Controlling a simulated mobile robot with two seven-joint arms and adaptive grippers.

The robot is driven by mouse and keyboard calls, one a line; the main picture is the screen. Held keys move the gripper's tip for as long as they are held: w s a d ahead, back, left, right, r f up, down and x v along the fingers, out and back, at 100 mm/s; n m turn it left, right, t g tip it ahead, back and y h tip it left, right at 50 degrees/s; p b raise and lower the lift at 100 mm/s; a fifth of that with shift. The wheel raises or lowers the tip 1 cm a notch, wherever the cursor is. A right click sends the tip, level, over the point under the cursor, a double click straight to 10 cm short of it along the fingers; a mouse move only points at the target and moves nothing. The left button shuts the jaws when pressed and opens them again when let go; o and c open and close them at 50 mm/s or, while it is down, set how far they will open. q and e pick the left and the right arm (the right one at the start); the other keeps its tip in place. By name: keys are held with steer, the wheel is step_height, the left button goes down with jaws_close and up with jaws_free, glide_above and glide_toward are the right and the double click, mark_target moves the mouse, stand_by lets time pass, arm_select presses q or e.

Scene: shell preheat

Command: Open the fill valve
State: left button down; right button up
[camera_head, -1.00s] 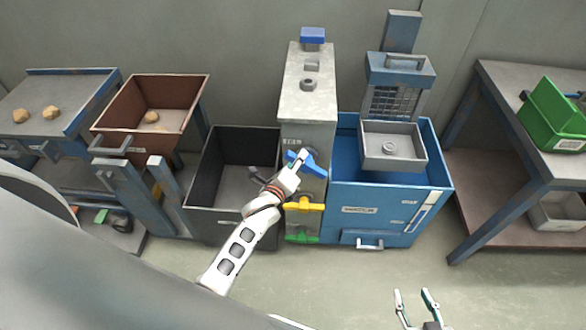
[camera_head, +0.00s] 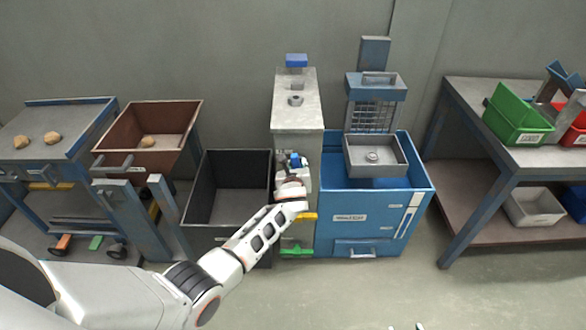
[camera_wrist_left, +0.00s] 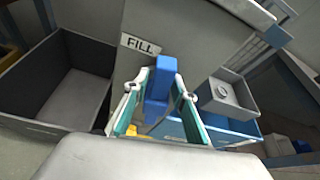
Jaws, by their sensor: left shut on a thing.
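The fill valve's blue handle (camera_wrist_left: 160,84) stands between my left gripper's fingers in the left wrist view, below the white FILL label (camera_wrist_left: 140,44). My left gripper (camera_wrist_left: 158,100) is shut on this handle. In the head view, the left gripper (camera_head: 297,166) is at the front of the grey column (camera_head: 298,108), and it hides most of the blue handle (camera_head: 295,159). Only the fingertips of my right gripper (camera_head: 433,327) show at the bottom edge, apart from each other, with nothing seen between them.
A yellow handle (camera_head: 308,216) and a green handle (camera_head: 297,251) sit lower on the column. A dark open bin (camera_head: 212,190) stands left of it, and a blue cabinet (camera_head: 345,232) with a grey tray (camera_head: 378,171) stands right. A workbench (camera_head: 478,110) is further right.

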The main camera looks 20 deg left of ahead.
arm_select(q)
steer(key=shift+d+f+m+g+y, duration=0.1)
steer(key=shift+d+m+g+y, duration=0.25)
steer(key=shift+m, duration=0.35)
steer(key=shift+y, duration=0.25)
steer(key=c, duration=1.9)
jaws_free()
steer(key=shift+d, duration=0.1)
steer(key=v, duration=1.2)
steer(key=shift+f, duration=0.15)
